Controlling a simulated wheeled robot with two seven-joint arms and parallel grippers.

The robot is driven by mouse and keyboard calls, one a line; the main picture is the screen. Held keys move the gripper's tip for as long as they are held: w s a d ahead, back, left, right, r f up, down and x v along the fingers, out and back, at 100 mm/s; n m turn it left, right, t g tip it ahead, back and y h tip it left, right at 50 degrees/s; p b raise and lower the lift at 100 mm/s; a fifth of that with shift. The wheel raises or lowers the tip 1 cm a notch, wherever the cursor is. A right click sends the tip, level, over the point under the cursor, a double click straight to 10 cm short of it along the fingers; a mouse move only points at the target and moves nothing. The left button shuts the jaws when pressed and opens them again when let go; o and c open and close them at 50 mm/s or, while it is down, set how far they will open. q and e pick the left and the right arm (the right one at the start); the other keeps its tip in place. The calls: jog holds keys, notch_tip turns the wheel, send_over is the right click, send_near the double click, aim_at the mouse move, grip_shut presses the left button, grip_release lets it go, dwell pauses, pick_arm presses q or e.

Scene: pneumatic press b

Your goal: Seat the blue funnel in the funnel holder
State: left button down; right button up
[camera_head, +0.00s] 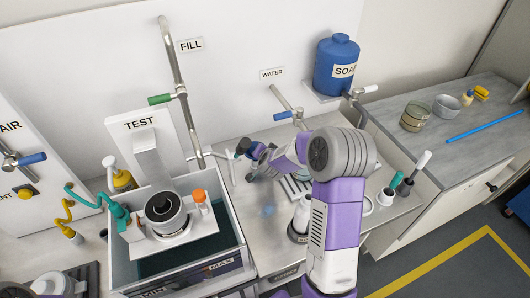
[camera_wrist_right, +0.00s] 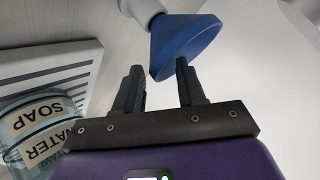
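The blue funnel (camera_wrist_right: 186,46) shows in the right wrist view just beyond my right fingertips, its wide rim turned to the lower right. Its narrow end meets a white cylindrical part (camera_wrist_right: 145,8); I cannot tell whether this is the holder. My right gripper (camera_wrist_right: 159,72) is open, with a gap between its fingers and nothing clearly held. One fingertip is close to the funnel's rim; contact is unclear. In the head view my right gripper (camera_head: 258,156) is small and partly hidden by my arm, beside a white stand (camera_head: 226,157). My left gripper is not in view.
A jar labelled SOAP WATER (camera_wrist_right: 40,125) stands left of the gripper in the wrist view. The TEST press (camera_head: 165,213) and its tank fill the left. A water tap (camera_head: 290,105) and a blue SOAP tank (camera_head: 337,65) are behind my arm.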

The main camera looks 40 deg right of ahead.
jog(key=p+v, duration=0.1)
jog(key=v, duration=0.6)
jog(key=shift+s+r+p, duration=0.2)
jog(key=shift+p, duration=0.2)
jog(key=shift+a, duration=0.1)
jog(key=b+x, duration=0.2)
jog(key=x, duration=0.6)
jog(key=shift+f, duration=0.1)
jog(key=shift+s+a+r+p, duration=0.1)
jog(key=shift+s+r+p, duration=0.05)
jog(key=shift+r+p, duration=0.75)
